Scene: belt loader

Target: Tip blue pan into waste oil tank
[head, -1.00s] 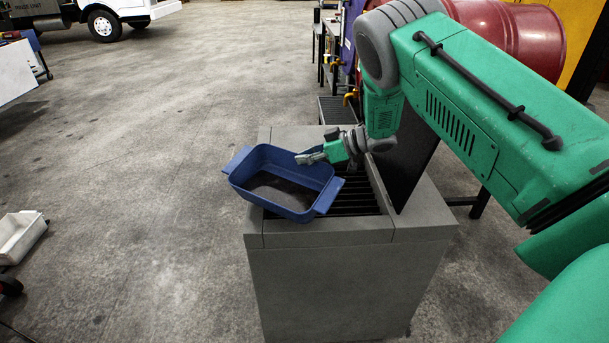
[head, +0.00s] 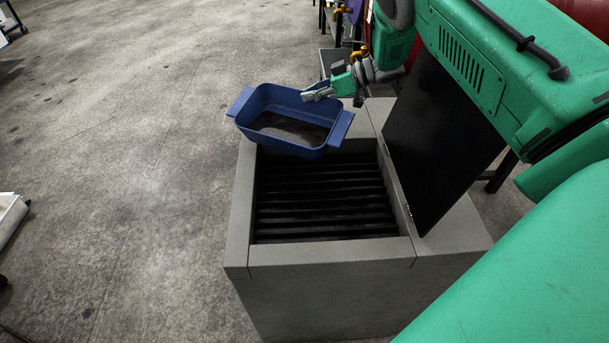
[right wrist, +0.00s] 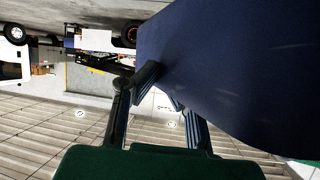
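The blue pan (head: 318,141) is held in the air over the far left part of the waste oil tank (head: 237,215), nearly level, with a dark patch on its inner floor. The tank's top is open, with dark slats (head: 325,205) inside and a black lid (head: 440,140) standing up on its right side. My right gripper (head: 318,94) is at the pan's far right rim, shut on it. In the right wrist view the fingers (right wrist: 165,95) meet the pan's blue wall (right wrist: 230,70), which fills the right side. My left gripper is not in view.
A white tray (head: 8,217) lies on the floor at the left edge. A red drum (head: 582,16) shows at the top right. Dark stands with yellow parts (head: 340,30) are behind the tank. The concrete floor left of the tank is clear.

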